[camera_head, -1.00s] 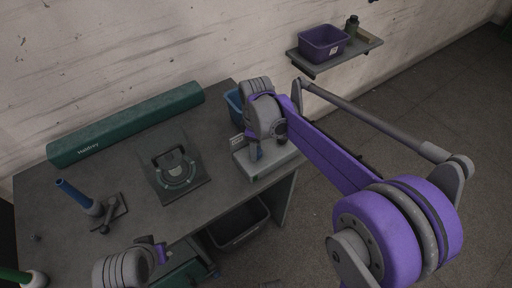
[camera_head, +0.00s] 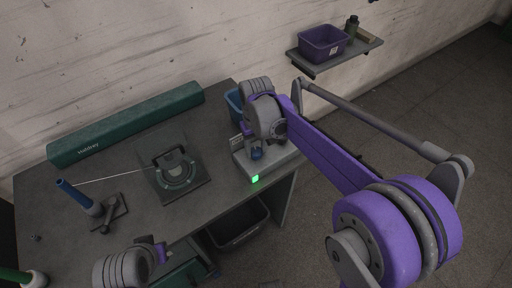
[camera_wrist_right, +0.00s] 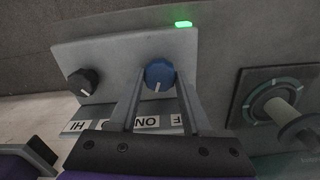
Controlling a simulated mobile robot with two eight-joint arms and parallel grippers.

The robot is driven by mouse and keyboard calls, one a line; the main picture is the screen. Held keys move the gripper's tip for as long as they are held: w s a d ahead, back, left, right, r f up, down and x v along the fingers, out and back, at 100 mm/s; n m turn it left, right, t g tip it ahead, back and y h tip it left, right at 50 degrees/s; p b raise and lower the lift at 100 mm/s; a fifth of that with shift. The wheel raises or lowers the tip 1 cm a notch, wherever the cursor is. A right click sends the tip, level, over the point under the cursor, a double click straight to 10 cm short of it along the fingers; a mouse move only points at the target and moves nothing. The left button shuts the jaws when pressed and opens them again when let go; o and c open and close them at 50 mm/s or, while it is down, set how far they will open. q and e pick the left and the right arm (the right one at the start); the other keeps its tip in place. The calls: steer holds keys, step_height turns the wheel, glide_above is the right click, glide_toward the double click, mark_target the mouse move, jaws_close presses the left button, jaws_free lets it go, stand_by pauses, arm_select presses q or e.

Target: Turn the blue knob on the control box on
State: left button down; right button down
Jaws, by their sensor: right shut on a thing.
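The light grey control box (camera_head: 275,162) stands at the right end of the grey bench. In the right wrist view its face carries a blue knob (camera_wrist_right: 159,72), a black knob (camera_wrist_right: 83,81) and a lit green lamp (camera_wrist_right: 183,24). The lamp also glows in the head view (camera_head: 255,178). My right gripper (camera_wrist_right: 158,80) is shut on the blue knob, one finger on each side. The knob's white mark points toward the label strip (camera_wrist_right: 150,122) with "ON". My left gripper (camera_head: 160,250) hangs near the bench's front edge, away from the box; its jaws are unclear.
A plate with a round guide (camera_head: 180,172), a stand with a blue cone (camera_head: 75,195) and a long green case (camera_head: 125,125) are on the bench (camera_head: 130,220). A blue bin is partly hidden behind my right gripper. A purple bin (camera_head: 322,43) sits on a wall shelf.

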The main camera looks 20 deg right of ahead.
mark_target(256, 151)
steer(key=shift+m, duration=1.3)
steer(key=shift+c, duration=1.8)
jaws_free()
steer(key=shift+r, duration=0.1)
step_height(256, 151, up, 11)
steer(key=shift+p, duration=0.4)
